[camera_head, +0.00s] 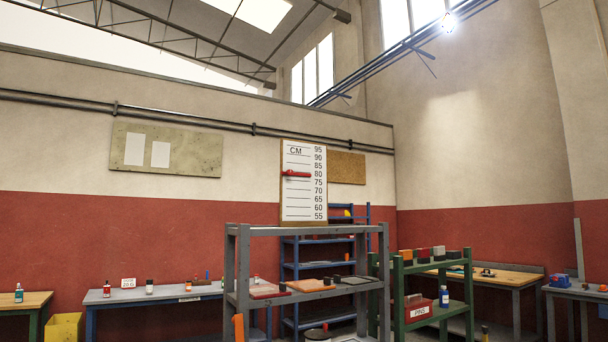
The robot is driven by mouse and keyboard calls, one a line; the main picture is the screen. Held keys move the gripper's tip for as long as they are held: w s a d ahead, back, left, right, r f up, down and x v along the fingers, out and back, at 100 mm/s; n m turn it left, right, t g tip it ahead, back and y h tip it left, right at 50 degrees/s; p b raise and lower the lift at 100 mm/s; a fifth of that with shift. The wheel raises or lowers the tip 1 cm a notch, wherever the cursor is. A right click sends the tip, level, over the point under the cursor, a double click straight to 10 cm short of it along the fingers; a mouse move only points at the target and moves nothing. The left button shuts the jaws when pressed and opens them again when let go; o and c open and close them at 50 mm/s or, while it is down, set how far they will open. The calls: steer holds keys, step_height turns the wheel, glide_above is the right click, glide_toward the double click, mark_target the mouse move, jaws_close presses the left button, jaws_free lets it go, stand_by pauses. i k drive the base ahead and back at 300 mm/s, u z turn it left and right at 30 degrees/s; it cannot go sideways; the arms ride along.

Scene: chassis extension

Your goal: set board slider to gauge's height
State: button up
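A white board (303,205) with a wooden frame shows in the head view, marked CM with a scale from 55 at the bottom to 95 at the top. It appears to stand on, or just behind, the top of a grey shelf rack. A red slider (297,174) lies across the board, level with about the 80 mark. I cannot pick out a gauge for certain in this view. My gripper is not in view.
The grey rack (310,231) holds flat plates on its middle shelf. A green rack (425,268) with bins and a red box stands at right, and a blue rack (290,270) behind. Workbenches line the walls; a yellow bin (65,329) is at lower left.

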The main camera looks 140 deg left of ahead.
mark_target(289, 172)
steer(key=u, duration=0.25)
steer(key=i, duration=0.4)
steer(key=u, duration=0.25)
steer(key=k, duration=0.2)
steer(key=u, duration=2.7)
steer(key=k, duration=0.25)
steer(key=u, duration=1.4)
